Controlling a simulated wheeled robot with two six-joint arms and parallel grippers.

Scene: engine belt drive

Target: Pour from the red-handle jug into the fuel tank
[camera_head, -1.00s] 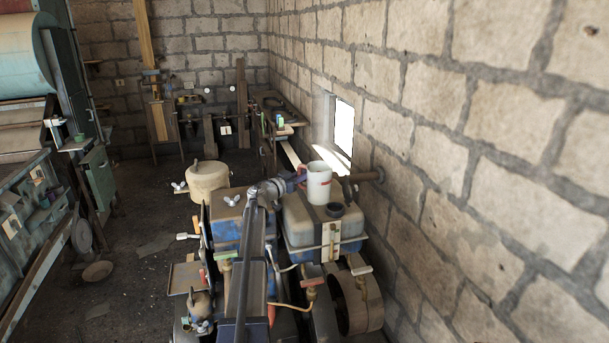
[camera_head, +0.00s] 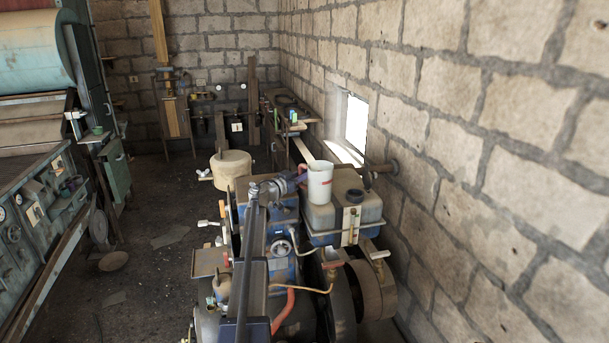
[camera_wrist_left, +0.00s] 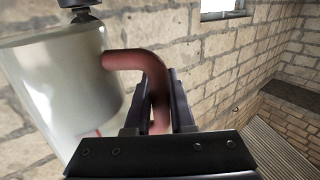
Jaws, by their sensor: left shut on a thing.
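A white jug (camera_head: 320,183) with a red handle stands nearly upright in the head view, above the left part of the fuel tank's top. My left gripper (camera_head: 300,181) is shut on the jug's handle. In the left wrist view the red handle (camera_wrist_left: 150,75) passes between the fingers of the left gripper (camera_wrist_left: 160,100), and the jug body (camera_wrist_left: 65,90) fills the left side. The fuel tank (camera_head: 345,208) is a grey-blue box with a dark round filler neck (camera_head: 355,195) on top, to the right of the jug. The jug's contents are hidden. My right gripper is not in view.
The blue engine block (camera_head: 275,230) lies under my left arm. A beige round pot (camera_head: 230,167) stands behind it to the left. The stone wall (camera_head: 470,170) with a window (camera_head: 356,122) runs close on the right.

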